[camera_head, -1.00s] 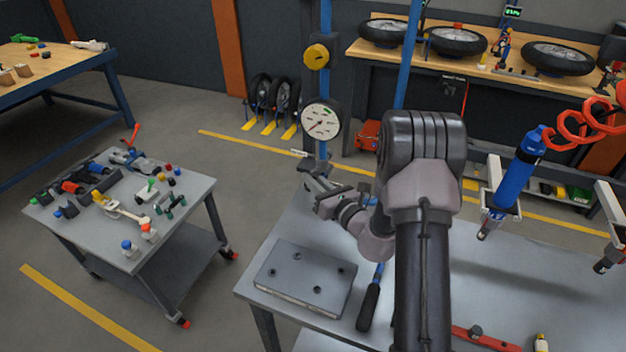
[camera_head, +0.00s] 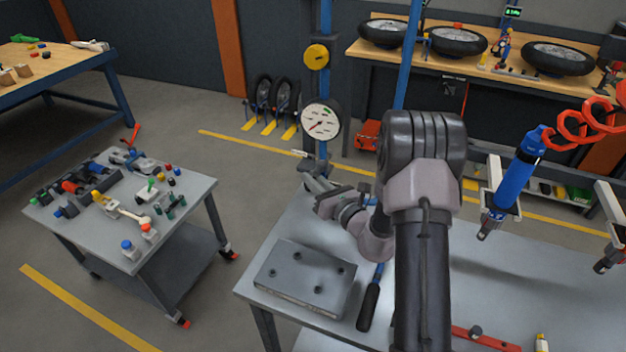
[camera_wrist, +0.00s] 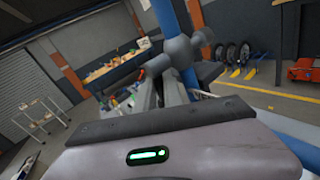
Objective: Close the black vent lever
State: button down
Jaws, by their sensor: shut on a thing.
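My gripper (camera_head: 312,172) is at the blue post, just below the round white gauge (camera_head: 321,120). In the wrist view my gripper (camera_wrist: 165,92) reaches forward to a grey valve fitting (camera_wrist: 179,50) on the post. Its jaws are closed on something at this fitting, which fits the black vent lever. The lever is mostly hidden by the fingers, and its angle cannot be told. A dark piece (camera_wrist: 209,72) shows just right of the fingers.
The blue post (camera_head: 325,60) carries the gauge and a yellow round part (camera_head: 317,56). A grey block with holes (camera_head: 305,277) and a dark-handled tool (camera_head: 369,305) lie on the workbench. A blue cylinder (camera_head: 520,170) hangs at right. A cart (camera_head: 190,215) stands left.

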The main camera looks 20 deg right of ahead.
jog(key=shift+f, duration=0.1)
jog(key=shift+w+f+t+b, duration=0.1)
jog(key=shift+f+t+b, duration=0.2)
jog(key=shift+b, duration=0.7)
jog(key=shift+w+a+m+t+b, duration=0.1)
jog(key=shift+m+t+b, duration=0.25)
jog(key=shift+b, duration=0.65)
jog(key=shift+a+r+m+t+b, duration=0.15)
jog(key=shift+r+m+t+b, duration=0.3)
jog(key=shift+b, duration=0.65)
jog(key=shift+r, duration=0.15)
jog(key=c, duration=1.7)
grip_release()
jog(key=shift+c, duration=0.2)
